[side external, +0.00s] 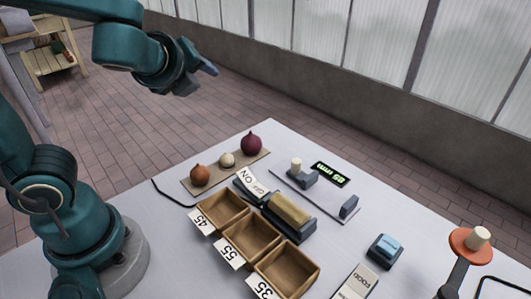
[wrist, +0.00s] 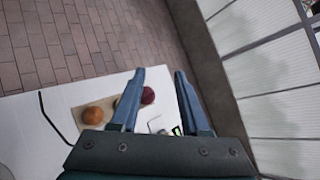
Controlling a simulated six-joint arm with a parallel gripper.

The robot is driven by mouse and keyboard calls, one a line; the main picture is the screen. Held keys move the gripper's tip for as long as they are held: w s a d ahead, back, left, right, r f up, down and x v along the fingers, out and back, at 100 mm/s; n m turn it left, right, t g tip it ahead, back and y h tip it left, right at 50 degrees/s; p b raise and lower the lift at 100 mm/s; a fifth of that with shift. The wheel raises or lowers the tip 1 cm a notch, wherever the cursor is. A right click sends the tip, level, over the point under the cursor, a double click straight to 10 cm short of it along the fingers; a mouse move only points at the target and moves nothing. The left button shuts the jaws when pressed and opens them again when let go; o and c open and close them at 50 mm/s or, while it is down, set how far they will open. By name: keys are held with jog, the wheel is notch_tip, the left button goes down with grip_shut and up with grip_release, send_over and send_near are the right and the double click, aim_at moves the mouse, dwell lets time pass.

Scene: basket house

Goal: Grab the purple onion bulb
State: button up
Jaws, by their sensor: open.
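The purple onion bulb (side external: 251,143) sits at the far right end of a flat brown board (side external: 222,174) on the white table. A small white bulb (side external: 227,160) is in the middle of the board and an orange-brown onion (side external: 200,175) at its near left end. In the wrist view the purple bulb (wrist: 148,95) shows beside the left finger, which partly covers it, and the white bulb cannot be made out. My gripper (side external: 196,78) is open and empty, high above the table and up to the left of the purple bulb. Its two fingers (wrist: 161,75) stand apart in the wrist view.
Three wooden trays (side external: 252,241) with number cards stand in front of the board. A grey device with a tan roller (side external: 289,209), a small green display (side external: 331,174) and a blue block (side external: 386,249) lie to the right. A dark cable (side external: 170,195) runs along the left edge.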

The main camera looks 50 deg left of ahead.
jog(key=w+d+m+t+h, duration=0.1)
jog(key=w+d+m+t, duration=0.3)
jog(key=m, duration=0.6)
jog(key=g, duration=0.1)
send_near(248, 141)
jog(key=w, duration=0.1)
jog(key=w+a, duration=0.1)
jog(key=w+a+r, duration=0.1)
jog(key=w, duration=0.1)
jog(key=shift+a, duration=0.1)
jog(key=shift+w+a+f, duration=0.1)
jog(key=shift+w+f, duration=0.25)
jog(key=shift+h, duration=0.3)
jog(key=shift+x, duration=2.2)
grip_shut()
